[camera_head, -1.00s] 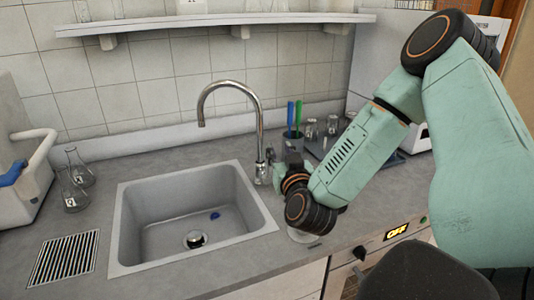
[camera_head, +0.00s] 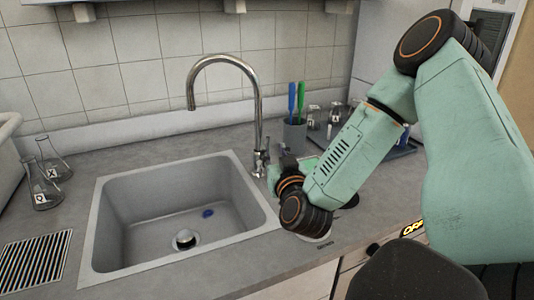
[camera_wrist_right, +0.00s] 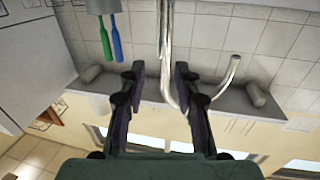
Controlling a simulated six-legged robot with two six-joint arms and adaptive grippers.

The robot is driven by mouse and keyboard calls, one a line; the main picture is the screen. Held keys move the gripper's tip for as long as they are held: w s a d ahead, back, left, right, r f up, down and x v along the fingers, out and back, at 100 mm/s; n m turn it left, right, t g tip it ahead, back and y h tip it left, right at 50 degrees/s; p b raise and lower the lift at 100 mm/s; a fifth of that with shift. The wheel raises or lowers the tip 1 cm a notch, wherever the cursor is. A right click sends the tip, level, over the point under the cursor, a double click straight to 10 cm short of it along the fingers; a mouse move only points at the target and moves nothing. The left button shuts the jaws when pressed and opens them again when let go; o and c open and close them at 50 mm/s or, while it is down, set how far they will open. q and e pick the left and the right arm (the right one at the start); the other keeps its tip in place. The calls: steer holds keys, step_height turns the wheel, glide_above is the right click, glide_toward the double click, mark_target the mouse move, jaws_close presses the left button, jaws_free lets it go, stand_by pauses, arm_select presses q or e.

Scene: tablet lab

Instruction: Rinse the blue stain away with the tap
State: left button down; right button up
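The blue stain (camera_head: 208,213) is a small dark blue spot on the floor of the grey sink (camera_head: 140,266), near the drain (camera_head: 185,239). The tap (camera_head: 257,105) is a tall chrome gooseneck behind the sink, with its spout over the basin and no water showing. My right gripper (camera_head: 273,172) is beside the tap's base, partly hidden by its own wrist. In the right wrist view, its fingers (camera_wrist_right: 158,72) are apart, with the inverted tap (camera_wrist_right: 165,35) appearing between them; contact cannot be told. My left gripper is in no view.
A grey cup (camera_head: 294,135) with green and blue utensils stands right of the tap. A shelf (camera_head: 150,3) runs along the wall above.

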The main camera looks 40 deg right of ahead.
mark_target(268, 144)
steer(key=x, duration=0.2)
steer(key=b+x, duration=0.1)
steer(key=x, duration=0.1)
steer(key=f+x, duration=0.1)
steer(key=x, duration=0.2)
steer(key=shift+f+b, duration=0.1)
steer(key=shift+b, duration=0.25)
steer(key=shift+w+d, duration=0.1)
steer(key=shift+w, duration=0.25)
steer(key=shift+c, duration=0.2)
steer(key=shift+s, duration=0.1)
steer(key=c, duration=0.3)
jaws_close()
